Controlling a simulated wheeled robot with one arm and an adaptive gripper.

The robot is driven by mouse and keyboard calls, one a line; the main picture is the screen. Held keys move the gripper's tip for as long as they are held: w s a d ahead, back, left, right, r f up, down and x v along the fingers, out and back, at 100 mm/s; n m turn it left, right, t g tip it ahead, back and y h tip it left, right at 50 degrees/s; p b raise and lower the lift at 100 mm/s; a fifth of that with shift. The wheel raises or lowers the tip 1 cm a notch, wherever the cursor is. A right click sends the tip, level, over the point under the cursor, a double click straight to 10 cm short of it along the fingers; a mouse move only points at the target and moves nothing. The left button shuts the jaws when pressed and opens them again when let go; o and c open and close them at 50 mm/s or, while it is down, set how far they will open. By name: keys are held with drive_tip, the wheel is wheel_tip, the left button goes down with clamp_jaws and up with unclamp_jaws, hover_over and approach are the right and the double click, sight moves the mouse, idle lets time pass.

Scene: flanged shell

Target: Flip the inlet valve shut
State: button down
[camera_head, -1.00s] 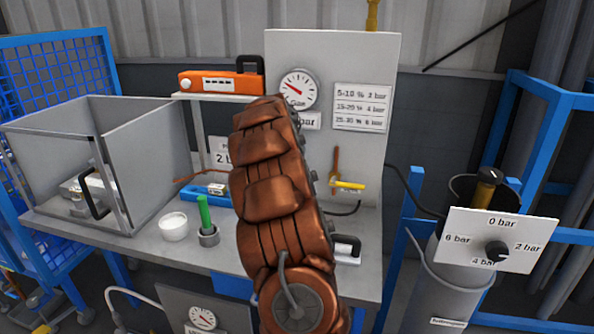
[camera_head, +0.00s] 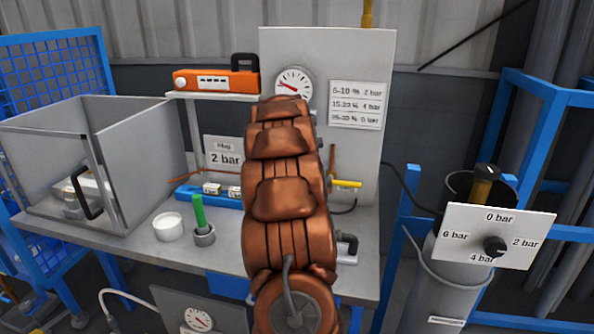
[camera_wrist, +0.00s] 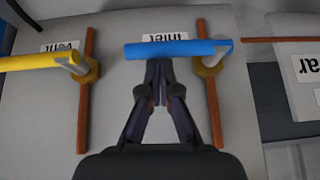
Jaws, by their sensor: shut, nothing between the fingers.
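The inlet valve has a blue lever (camera_wrist: 170,49) under an upside-down "Inlet" label (camera_wrist: 168,37) in the wrist view. The lever lies crosswise to its upright copper pipe (camera_wrist: 213,108), joined at a brass body (camera_wrist: 207,68). My gripper (camera_wrist: 158,92) is shut and empty, its fingertips at the near edge of the blue lever; I cannot tell whether they touch. In the head view my arm hides the inlet valve and gripper.
The vent valve with a yellow lever (camera_wrist: 36,63) is to the left in the wrist view; it also shows in the head view (camera_head: 346,184). A gauge (camera_head: 294,86) is on the panel (camera_head: 350,55). A green-handled tool (camera_head: 199,213) and white bowl (camera_head: 168,227) stand on the bench.

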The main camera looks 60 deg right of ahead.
drive_tip(key=shift+d+r, duration=0.1)
drive_tip(key=shift+r, duration=0.4)
wheel_tip(320, 180, up, 4)
drive_tip(key=shift+w+d+f, duration=0.1)
drive_tip(key=shift+f, duration=0.15)
drive_tip(key=b+v, duration=0.1)
drive_tip(key=v, duration=0.8)
drive_tip(key=shift+a, duration=0.25)
drive_tip(key=w+a+f+n+y+p, duration=0.2)
drive_tip(key=a+n, duration=0.2)
drive_tip(key=a, duration=1.3)
drive_tip(key=w+a+f+n+y+p, duration=0.1)
drive_tip(key=a+f+n+y, duration=0.15)
drive_tip(key=a, duration=1.45)
drive_tip(key=s+a+f+n+g+y+p, duration=0.1)
drive_tip(key=s+a+f+n+g, duration=0.1)
drive_tip(key=s+a, duration=0.8)
drive_tip(key=s+a+f+n+g+y+p, duration=0.1)
drive_tip(key=s+a+f+n, duration=0.4)
drive_tip(key=s+a, duration=0.6)
drive_tip(key=shift+s+a+n+g+p, duration=0.2)
drive_tip(key=shift+a+n+g+p, duration=0.3)
drive_tip(key=shift+a+n, duration=0.2)
